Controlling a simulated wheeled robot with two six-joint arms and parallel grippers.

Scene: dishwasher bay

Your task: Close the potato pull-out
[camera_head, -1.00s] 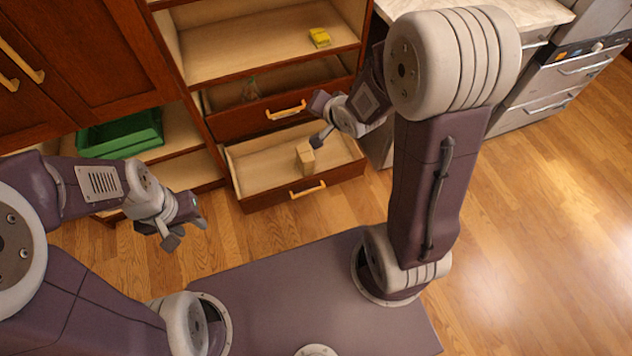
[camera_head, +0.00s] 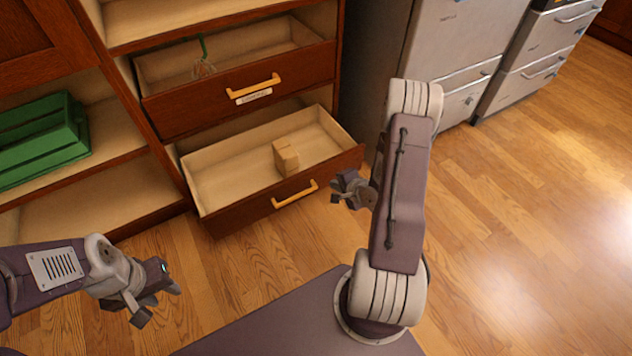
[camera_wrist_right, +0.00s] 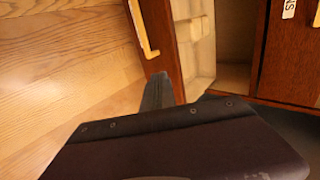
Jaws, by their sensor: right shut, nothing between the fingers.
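The lower wooden drawer (camera_head: 235,222) stands pulled out, with a bar handle (camera_head: 296,194) on its front and a small tan block (camera_head: 286,157) inside. I see no readable name on its front. My right gripper (camera_head: 341,190) is shut and empty, just outside the drawer's front near its right end. Contact cannot be told. In the right wrist view a dark finger (camera_wrist_right: 158,92) shows beside the drawer front (camera_wrist_right: 158,38) and its handle (camera_wrist_right: 140,28). My left gripper (camera_head: 158,304) is open and empty, low over the floor at left, away from the drawer.
The drawer above (camera_head: 240,103) is also partly out. It has a label (camera_head: 254,97) and holds a green-handled whisk (camera_head: 203,60). A green crate (camera_head: 40,142) sits on the left shelf. A grey appliance (camera_head: 455,45) stands at right. The floor at right is clear.

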